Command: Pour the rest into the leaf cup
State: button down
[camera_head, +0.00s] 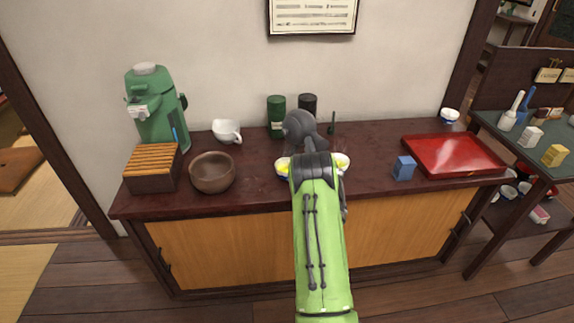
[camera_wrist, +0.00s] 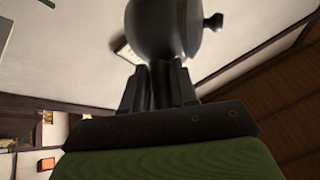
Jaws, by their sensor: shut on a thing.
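My gripper (camera_wrist: 160,88) is shut on a dark grey round pot (camera_wrist: 165,28), which has a small knob on its right in the wrist view. In the head view the dark pot (camera_head: 298,124) is above the counter, beyond the end of my green arm. Two small cups are partly hidden by the arm: one with yellow-green inside (camera_head: 283,167) to its left, and a pale one (camera_head: 342,161) to its right. I cannot tell which carries a leaf. The pot's spout and any liquid flow are not clear.
The dark red counter (camera_head: 255,187) also holds a green dispenser (camera_head: 155,110), a slatted box (camera_head: 152,168), a brown bowl (camera_head: 212,172), a white pouring bowl (camera_head: 227,131), green (camera_head: 276,112) and black (camera_head: 308,101) canisters, a blue block (camera_head: 404,168) and a red tray (camera_head: 452,156).

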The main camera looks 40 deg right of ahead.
jog(key=shift+a+r+n+t+y, duration=0.1)
jog(key=shift+a+n+t+y, duration=0.15)
jog(key=shift+n+t, duration=0.2)
dwell(0.9)
dwell(0.8)
jog(key=d+f+m+g+p, duration=0.1)
jog(key=d+m+g+p, duration=0.2)
jog(key=m+p, duration=0.1)
jog(key=d+f+m+g+p, duration=0.2)
jog(key=m+p, duration=0.1)
jog(key=p, duration=0.3)
jog(key=d+f+m+g+p, duration=0.2)
jog(key=d+m+g+p, duration=0.1)
jog(key=m+p, duration=0.1)
jog(key=shift+w+d+m+g+p, duration=0.15)
jog(key=shift+d+m+g+p, duration=0.15)
jog(key=shift+m+g+p, duration=0.1)
jog(key=d+m+y+p, duration=0.1)
jog(key=d+p, duration=0.1)
jog(key=d+m+g+y+p, duration=0.1)
jog(key=d+m+p, duration=0.1)
jog(key=shift+d+g+y, duration=0.25)
jog(key=shift+d, duration=0.05)
jog(key=shift+d+f+y+b, duration=0.25)
jog(key=shift+d+y+b, duration=0.05)
jog(key=shift+b, duration=0.25)
jog(key=shift+d+m, duration=0.1)
jog(key=shift+m, duration=0.15)
